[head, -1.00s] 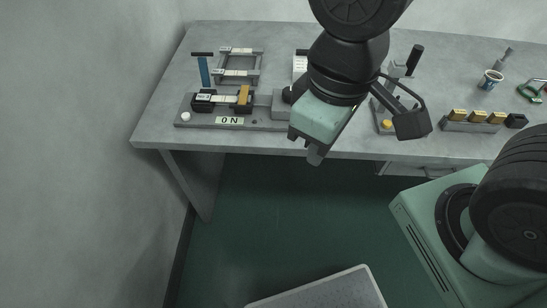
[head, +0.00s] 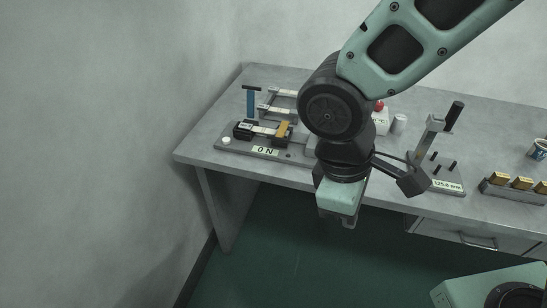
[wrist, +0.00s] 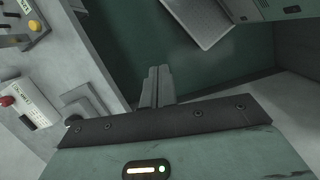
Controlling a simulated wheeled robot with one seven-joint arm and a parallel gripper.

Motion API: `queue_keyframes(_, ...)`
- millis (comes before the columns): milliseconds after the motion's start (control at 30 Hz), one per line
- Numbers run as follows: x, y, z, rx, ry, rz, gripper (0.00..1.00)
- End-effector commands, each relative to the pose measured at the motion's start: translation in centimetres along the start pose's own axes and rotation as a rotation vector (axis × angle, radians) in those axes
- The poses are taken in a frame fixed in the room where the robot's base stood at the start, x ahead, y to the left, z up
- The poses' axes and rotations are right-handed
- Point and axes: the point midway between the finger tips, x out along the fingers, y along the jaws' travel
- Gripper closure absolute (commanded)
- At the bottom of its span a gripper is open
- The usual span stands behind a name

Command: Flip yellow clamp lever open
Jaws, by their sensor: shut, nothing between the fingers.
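The yellow clamp lever (head: 283,130) is a small yellow-orange piece on the black clamp of the grey fixture (head: 230,146) marked "0 N", at the left of the table. It appears to stand up from the clamp; its exact angle is too small to tell. My gripper (head: 348,222) points down in front of the table's front edge, to the right of the lever and apart from it. In the wrist view its fingers (wrist: 156,88) are together with nothing between them. The lever does not show in the wrist view.
A red button (head: 378,106) and a white cylinder (head: 399,123) stand behind my arm. A press with a black handle (head: 453,115) and a rack of yellow blocks (head: 515,190) stand to the right. A wall rises at the left.

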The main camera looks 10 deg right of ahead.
Motion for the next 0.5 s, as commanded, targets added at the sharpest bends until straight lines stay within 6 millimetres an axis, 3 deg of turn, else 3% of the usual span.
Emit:
queue_keyframes(33, 2.7, 0.6, -1.2, -0.078, -0.070, 0.046, 1.00)
queue_keyframes(200, 8.4, 4.4, -4.2, -0.322, -0.299, 0.267, 1.00)
queue_keyframes(333, 11.8, 7.7, -7.2, -0.509, -0.480, 0.488, 1.00)
queue_keyframes(500, 13.8, 11.1, -12.7, -0.743, -0.713, 0.848, 1.00)
